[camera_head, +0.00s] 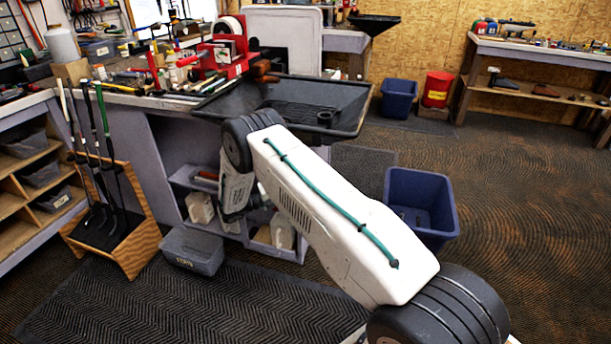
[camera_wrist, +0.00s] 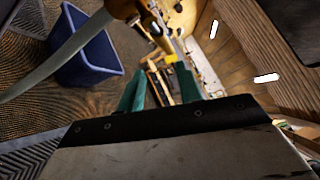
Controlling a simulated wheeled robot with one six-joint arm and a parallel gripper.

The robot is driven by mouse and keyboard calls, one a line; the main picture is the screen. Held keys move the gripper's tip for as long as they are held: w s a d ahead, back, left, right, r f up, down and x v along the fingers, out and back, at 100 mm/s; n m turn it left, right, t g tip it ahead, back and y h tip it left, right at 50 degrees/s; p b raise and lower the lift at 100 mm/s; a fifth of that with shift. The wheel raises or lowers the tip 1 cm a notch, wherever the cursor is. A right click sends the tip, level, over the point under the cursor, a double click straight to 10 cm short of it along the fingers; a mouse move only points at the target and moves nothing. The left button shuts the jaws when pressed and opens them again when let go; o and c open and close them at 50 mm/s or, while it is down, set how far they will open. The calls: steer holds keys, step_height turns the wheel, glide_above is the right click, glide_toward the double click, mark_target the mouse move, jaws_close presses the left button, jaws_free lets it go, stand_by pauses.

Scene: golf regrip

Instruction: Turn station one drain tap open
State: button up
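My gripper (camera_wrist: 158,84) shows in the wrist view with its two green fingers apart. A brass-coloured fitting (camera_wrist: 123,8), which looks like the drain tap, is at the top edge, with a pale curved tube (camera_wrist: 62,52) running down left from it. A small yellow piece (camera_wrist: 171,59), possibly the tap's handle, is near the right fingertip; I cannot tell whether they touch. In the head view the black drain tray (camera_head: 345,92) sits at the bench corner. My arm hides the gripper's fingers there, and no tap can be made out under the tray.
A blue bin (camera_head: 430,187) stands on the floor right of my arm; it also shows in the wrist view (camera_wrist: 88,60). A grey box (camera_head: 192,250) and a wooden club rack (camera_head: 137,252) stand left. Open shelves are under the bench.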

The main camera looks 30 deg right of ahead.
steer(key=d+r+n, duration=0.2)
steer(key=d, duration=0.5)
steer(key=shift+w+d+r+n+h, duration=0.15)
steer(key=shift+d+r+n+h, duration=0.15)
jaws_close()
